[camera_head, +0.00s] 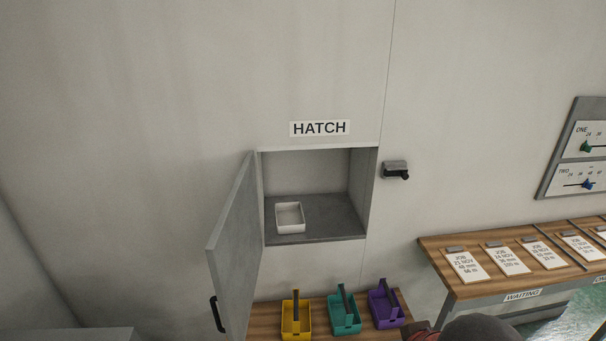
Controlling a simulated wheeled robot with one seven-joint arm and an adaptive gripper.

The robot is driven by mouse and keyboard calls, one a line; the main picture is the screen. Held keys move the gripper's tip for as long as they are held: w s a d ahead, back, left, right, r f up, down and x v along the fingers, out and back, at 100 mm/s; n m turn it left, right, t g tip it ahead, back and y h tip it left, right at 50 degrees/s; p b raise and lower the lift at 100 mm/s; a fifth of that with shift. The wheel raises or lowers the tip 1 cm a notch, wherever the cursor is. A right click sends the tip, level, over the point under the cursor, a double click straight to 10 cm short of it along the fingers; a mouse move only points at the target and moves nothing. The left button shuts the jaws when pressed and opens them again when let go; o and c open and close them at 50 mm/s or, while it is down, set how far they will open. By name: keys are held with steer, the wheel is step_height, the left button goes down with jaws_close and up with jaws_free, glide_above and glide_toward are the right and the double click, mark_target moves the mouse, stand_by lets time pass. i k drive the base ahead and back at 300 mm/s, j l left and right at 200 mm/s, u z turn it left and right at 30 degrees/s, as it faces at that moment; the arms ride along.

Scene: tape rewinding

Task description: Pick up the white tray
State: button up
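The white tray (291,228) is a small, shallow, open rectangular box. It sits upright on the grey floor of the wall hatch (330,229), left of the middle and near the front edge. It looks empty. The hatch door (238,250) is grey with a black handle and stands swung open to the left. My gripper is not in view, and nothing is touching the tray.
Below the hatch, a wooden shelf (265,310) holds a yellow carrier (296,325), a teal carrier (344,321) and a purple carrier (386,313). A latch (395,170) juts from the wall. A bench with job cards (463,266) stands right.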

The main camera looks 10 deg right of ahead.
mark_target(289, 216)
steer(key=i+j+u, duration=0.25)
steer(key=i, duration=0.35)
steer(key=i+u, duration=0.25)
steer(key=i, duration=0.4)
